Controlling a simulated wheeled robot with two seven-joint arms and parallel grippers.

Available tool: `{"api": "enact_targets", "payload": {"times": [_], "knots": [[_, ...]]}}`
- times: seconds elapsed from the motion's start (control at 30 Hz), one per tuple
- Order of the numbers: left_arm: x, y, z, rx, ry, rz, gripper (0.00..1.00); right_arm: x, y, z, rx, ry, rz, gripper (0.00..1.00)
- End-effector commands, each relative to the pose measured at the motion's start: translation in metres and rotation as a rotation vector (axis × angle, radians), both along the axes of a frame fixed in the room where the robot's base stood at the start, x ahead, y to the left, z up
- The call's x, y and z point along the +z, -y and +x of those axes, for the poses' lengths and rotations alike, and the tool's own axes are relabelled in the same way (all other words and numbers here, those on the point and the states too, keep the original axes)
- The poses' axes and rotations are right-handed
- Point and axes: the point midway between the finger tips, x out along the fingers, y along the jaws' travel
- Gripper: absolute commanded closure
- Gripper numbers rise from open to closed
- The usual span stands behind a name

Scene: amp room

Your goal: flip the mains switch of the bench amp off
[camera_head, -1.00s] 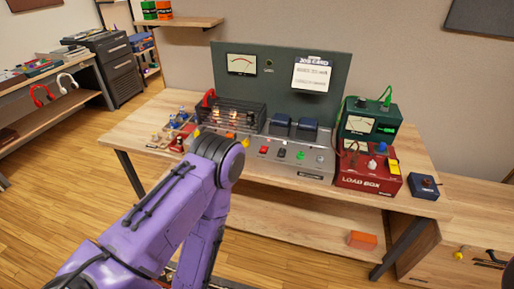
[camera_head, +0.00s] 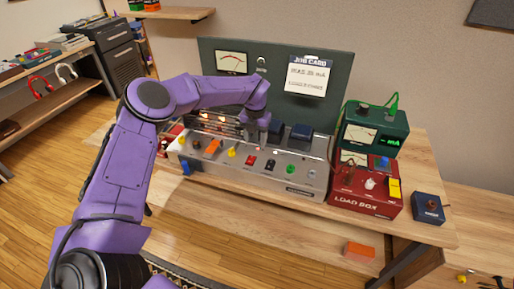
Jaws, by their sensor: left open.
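The bench amp (camera_head: 309,178) is a silver chassis on the wooden bench, with a row of coloured controls along its front: yellow, orange, red (camera_head: 250,160), black (camera_head: 270,164) and green (camera_head: 291,169). Glowing tubes and dark blocks stand behind them. I cannot tell which control is the mains switch. My left arm reaches in from the left, and my left gripper (camera_head: 254,136) points down over the amp, just behind the red and black controls. Its fingers are small and partly merge with the dark parts behind. It is open and seems to hold nothing. My right gripper is out of view.
A green panel (camera_head: 275,95) with a meter and a job card (camera_head: 307,76) stands behind the amp. A blue box (camera_head: 429,208) sits near the bench's right end.

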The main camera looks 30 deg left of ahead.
Motion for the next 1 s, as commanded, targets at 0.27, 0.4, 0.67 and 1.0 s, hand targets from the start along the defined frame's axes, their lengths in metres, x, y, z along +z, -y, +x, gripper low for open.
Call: {"api": "enact_targets", "payload": {"times": [0.27,0.4,0.67,1.0], "knots": [[-0.053,-0.003,-0.003,0.009,-0.006,-0.001,0.49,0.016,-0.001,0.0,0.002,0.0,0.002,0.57],[-0.063,-0.002,-0.002,0.007,-0.005,-0.001,0.49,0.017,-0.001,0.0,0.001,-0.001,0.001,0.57],[-0.064,-0.003,-0.003,0.008,-0.006,-0.001,0.62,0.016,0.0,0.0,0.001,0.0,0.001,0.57],[-0.064,-0.004,-0.004,0.01,0.013,0.006,1.0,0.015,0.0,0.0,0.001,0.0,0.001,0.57]]}}
